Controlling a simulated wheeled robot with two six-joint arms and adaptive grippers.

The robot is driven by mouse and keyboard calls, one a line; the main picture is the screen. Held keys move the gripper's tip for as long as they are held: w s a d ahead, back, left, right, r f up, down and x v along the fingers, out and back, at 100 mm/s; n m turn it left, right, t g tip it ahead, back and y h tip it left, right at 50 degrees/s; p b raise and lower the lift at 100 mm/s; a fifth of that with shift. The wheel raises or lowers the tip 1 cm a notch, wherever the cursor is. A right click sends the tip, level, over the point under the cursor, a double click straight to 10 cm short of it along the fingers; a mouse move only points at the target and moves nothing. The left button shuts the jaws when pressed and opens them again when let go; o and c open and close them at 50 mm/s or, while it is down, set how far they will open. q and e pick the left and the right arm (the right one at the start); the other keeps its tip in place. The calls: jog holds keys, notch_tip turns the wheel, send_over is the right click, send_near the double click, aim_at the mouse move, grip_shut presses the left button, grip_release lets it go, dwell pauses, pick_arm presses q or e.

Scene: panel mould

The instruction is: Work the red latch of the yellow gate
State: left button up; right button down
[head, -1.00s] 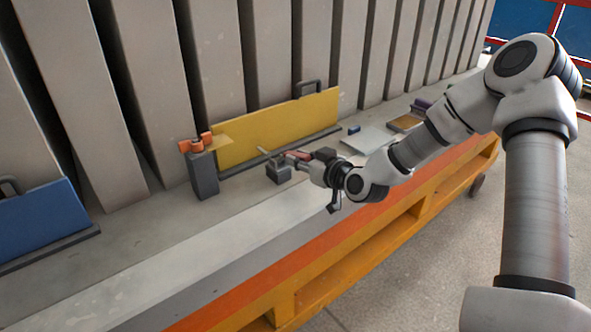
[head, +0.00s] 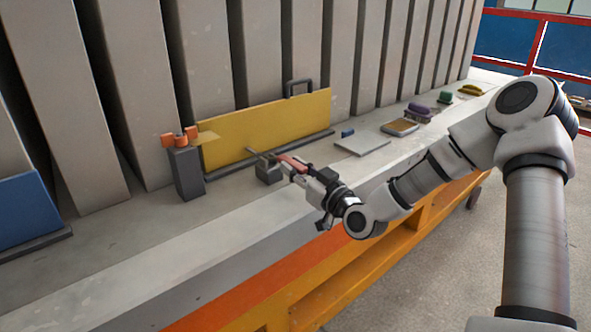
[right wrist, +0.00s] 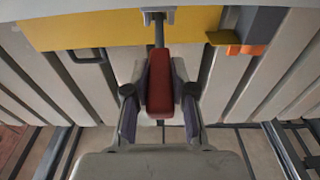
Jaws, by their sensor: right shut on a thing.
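The yellow gate (head: 270,125) stands upright on the pale bench, with a dark handle on its top edge. It also shows in the right wrist view (right wrist: 115,29). The red latch (head: 289,160) is a lever at a small grey block (head: 269,172) in front of the gate. A thin rod points from the block toward the gate. My right gripper (head: 298,171) is shut on the red latch. In the right wrist view the red grip (right wrist: 160,75) lies between its two fingers. My left gripper is not in view.
A dark grey post (head: 187,174) with orange hinge parts (head: 180,138) stands at the gate's left end. A blue panel (head: 30,210) is at far left. A flat pale plate (head: 362,146) and several small items lie to the right. Tall grey slabs stand behind.

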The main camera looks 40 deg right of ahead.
jog(key=c, duration=1)
grip_release()
jog(key=shift+w, duration=0.15)
jog(key=shift+o, duration=0.2)
notch_tip(320, 180, up, 10)
jog(key=shift+r, duration=0.1)
